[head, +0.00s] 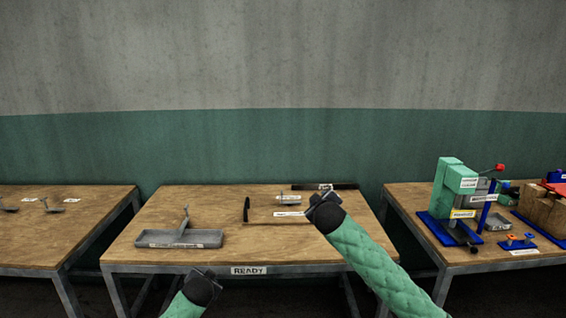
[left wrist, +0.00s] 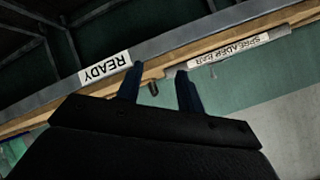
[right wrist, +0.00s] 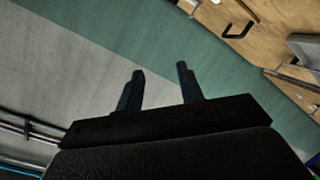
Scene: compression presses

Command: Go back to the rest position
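My left gripper (left wrist: 160,84) is in front of the middle table, low in the head view, where its dark wrist (head: 201,287) shows near the front edge. In the left wrist view its two fingers stand apart with nothing between them. My right arm crosses the right part of the middle table in the head view, its dark wrist (head: 325,211) over the table's right half. In the right wrist view the right gripper (right wrist: 160,78) has its fingers apart and empty. The fingertips are hidden in the head view.
The middle table (head: 215,202) has a READY label (head: 249,271), a grey tray (head: 155,238) with a metal part, and a small part (head: 288,199) at the back. A green press (head: 450,190) stands on the right table. More metal parts (head: 50,205) lie on the left table.

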